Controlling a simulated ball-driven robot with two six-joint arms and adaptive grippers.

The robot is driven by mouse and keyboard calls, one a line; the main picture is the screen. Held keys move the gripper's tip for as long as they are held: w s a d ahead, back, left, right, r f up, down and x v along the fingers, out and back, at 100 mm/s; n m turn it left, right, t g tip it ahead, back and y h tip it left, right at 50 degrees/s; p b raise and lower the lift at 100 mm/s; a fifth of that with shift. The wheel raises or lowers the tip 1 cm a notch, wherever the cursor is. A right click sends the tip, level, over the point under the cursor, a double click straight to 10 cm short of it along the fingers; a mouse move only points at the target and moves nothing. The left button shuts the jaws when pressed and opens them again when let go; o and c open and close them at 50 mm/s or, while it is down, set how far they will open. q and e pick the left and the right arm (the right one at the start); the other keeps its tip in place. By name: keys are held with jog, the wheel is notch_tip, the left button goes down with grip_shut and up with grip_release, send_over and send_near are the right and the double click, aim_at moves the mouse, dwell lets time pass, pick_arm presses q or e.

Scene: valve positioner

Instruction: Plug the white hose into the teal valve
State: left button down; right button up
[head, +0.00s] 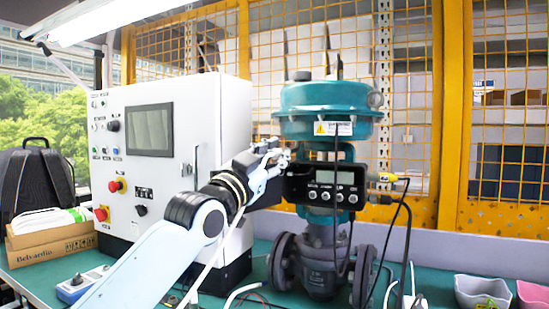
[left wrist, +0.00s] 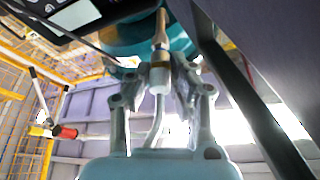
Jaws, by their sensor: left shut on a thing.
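The teal valve (head: 318,103) stands upright on the bench in the head view, with a black positioner box (head: 325,185) on its front. Part of its teal body (left wrist: 122,40) shows at the top of the left wrist view. My left gripper (head: 280,156) is at the valve's left side, just left of the black box. In the left wrist view its fingers (left wrist: 159,78) are shut on the white hose's end (left wrist: 160,78). A brass-coloured fitting (left wrist: 160,32) lies in line above that end, by the teal body. Whether the hose is seated in it, I cannot tell. My right gripper is out of view.
A white control cabinet (head: 215,110) stands left of the valve, close to my left arm. Dark pipe flanges (head: 283,262) are below the valve. Black cables (head: 402,230) hang at its right.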

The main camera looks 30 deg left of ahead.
pick_arm(q)
jog(key=shift+w, duration=0.15)
jog(key=c, duration=1.1)
grip_release()
jog(key=shift+s+f, duration=0.15)
jog(key=shift+s, duration=0.1)
jog(key=v, duration=0.7)
